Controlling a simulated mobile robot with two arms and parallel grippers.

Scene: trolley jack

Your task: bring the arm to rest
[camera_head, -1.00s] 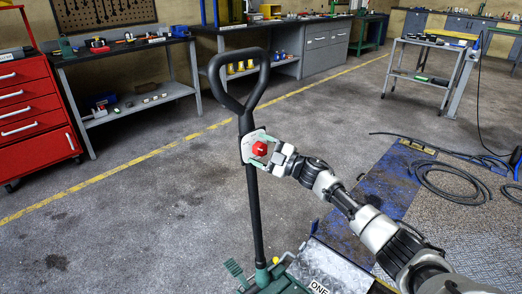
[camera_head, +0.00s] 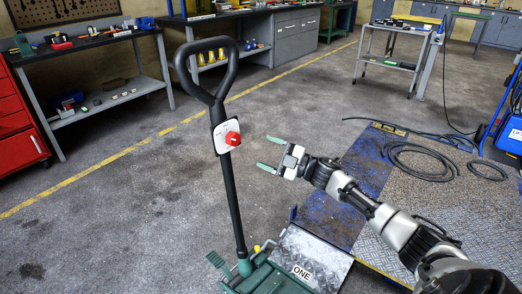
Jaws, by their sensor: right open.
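The trolley jack's black handle (camera_head: 228,175) stands upright with a loop grip at its top. A light plate with a red knob (camera_head: 232,138) sits on the handle below the loop. The green jack base (camera_head: 262,275) is at the bottom, with a metal plate (camera_head: 308,262) marked "ONE". My right gripper (camera_head: 268,154) is open and empty. Its green-tipped fingers point left toward the red knob, with a clear gap between them and the knob. My left gripper is not in view.
A blue and metal floor plate (camera_head: 345,200) lies under my right arm. A black hose (camera_head: 415,160) coils on it. A red cabinet (camera_head: 18,130), a workbench (camera_head: 105,95) and a trolley (camera_head: 392,68) stand farther back. The floor left of the jack is clear.

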